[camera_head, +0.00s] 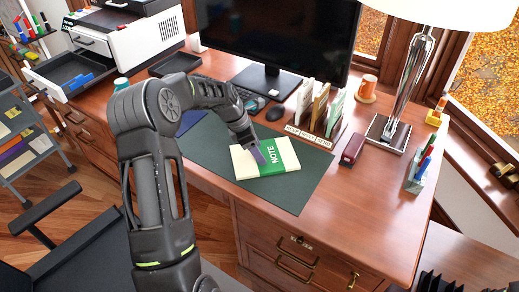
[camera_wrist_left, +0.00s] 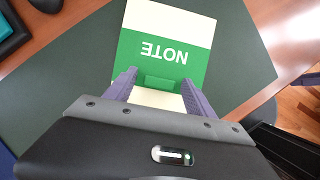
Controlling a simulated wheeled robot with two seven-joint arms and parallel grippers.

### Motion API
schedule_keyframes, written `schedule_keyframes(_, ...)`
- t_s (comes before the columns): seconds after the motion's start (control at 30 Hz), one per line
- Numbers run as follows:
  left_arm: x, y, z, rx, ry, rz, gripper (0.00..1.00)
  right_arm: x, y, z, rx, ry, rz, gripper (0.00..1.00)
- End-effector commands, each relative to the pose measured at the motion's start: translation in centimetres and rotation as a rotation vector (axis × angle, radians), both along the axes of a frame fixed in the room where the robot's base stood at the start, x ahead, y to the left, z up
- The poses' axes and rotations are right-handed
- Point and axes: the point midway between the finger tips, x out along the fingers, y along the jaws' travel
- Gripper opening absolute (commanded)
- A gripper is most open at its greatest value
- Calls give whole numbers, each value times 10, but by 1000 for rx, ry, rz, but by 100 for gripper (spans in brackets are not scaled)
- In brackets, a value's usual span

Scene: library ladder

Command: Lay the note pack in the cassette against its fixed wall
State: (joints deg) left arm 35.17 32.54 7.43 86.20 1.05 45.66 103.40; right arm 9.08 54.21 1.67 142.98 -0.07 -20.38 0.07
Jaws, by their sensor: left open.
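The note pack (camera_head: 284,155) is a cream pad with a green band marked NOTE. It lies flat on the dark green desk mat (camera_head: 215,150). My left gripper (camera_head: 258,156) is above the pack's near part, fingers pointing down. In the left wrist view the open purple fingers (camera_wrist_left: 158,80) stand either side of a raised green tab on the pack (camera_wrist_left: 165,22); whether they touch it, I cannot tell. A pulled-out dark tray with blue blocks at the white printer, upper left, looks like the cassette (camera_head: 48,80). Its fixed wall cannot be made out. My right gripper is not in view.
The printer (camera_head: 130,45) stands at the desk's back left. A monitor (camera_head: 285,35), mouse (camera_head: 275,112), upright sorter (camera_head: 315,110), stapler-like red block (camera_head: 353,148) and lamp (camera_head: 405,85) stand around the mat. The mat's right part is clear.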

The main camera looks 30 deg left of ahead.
Motion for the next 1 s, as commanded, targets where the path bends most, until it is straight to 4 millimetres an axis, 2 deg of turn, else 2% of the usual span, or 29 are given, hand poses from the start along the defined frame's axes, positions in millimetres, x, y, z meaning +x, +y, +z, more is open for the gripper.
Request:
schedule_keyframes(0.27,-6,8,27,4,-4,1,63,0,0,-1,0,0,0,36)
schedule_keyframes(0.5,-20,21,73,4,-5,0,63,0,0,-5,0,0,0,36)
schedule_keyframes(0.7,-30,29,104,1,-3,1,63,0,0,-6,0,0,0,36)
schedule_keyframes(1.0,-33,32,114,-1,-1,0,63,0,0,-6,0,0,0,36)
